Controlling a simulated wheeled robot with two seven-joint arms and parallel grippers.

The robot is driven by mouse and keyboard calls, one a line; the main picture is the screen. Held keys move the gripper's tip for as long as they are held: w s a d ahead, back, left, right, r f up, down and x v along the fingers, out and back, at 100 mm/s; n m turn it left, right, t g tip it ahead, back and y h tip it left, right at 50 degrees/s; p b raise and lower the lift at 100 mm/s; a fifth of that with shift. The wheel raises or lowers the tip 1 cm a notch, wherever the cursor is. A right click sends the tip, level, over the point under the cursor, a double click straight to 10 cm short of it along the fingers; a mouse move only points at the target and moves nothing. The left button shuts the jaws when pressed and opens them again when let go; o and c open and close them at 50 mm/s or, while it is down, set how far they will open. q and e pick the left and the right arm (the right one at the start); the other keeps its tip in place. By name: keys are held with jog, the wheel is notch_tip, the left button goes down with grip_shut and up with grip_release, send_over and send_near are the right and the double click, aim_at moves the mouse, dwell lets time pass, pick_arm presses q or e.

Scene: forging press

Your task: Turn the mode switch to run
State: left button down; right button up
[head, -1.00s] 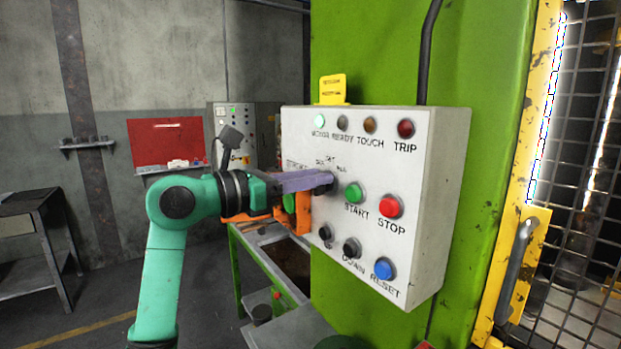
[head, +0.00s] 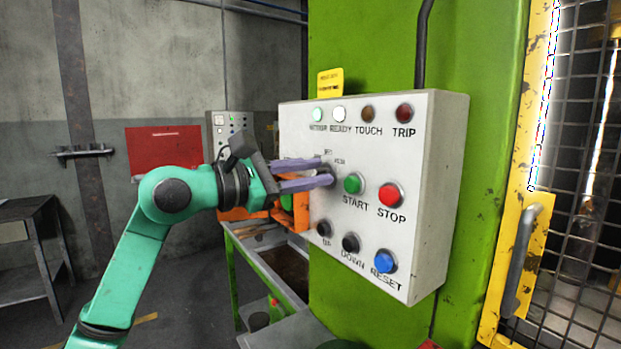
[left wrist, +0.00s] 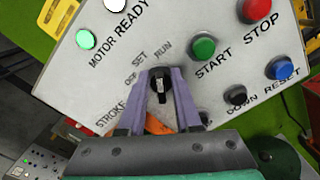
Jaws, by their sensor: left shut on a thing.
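The mode switch is a black knob (left wrist: 158,86) on the white control panel (head: 450,150), with the labels OFF, SET and RUN around it in the left wrist view. My left gripper (left wrist: 161,75) is shut on the knob, a purple finger on each side. The knob's bar lies along the fingers, and its upper end in that view is toward RUN. In the head view my left gripper (head: 327,172) reaches the panel from the left and mostly hides the switch. The green MOTOR lamp (head: 318,115) and white READY lamp (head: 339,115) are lit. My right gripper is not in view.
Close right of the switch are the green START button (head: 353,184) and red STOP button (head: 391,195). Below are two black buttons and the blue RESET button (head: 385,261). A yellow-framed mesh guard (head: 510,190) stands at the right.

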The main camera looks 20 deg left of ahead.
pick_arm(q)
jog(key=shift+d+f+m, duration=0.1)
jog(key=shift+f+m, duration=0.15)
jog(key=shift+m, duration=0.55)
jog(key=c, duration=0.9)
grip_release()
jog(key=b+v, duration=0.6)
jog(key=v, duration=0.8)
jog(key=shift+s+b, duration=0.2)
jog(key=shift+b, duration=0.1)
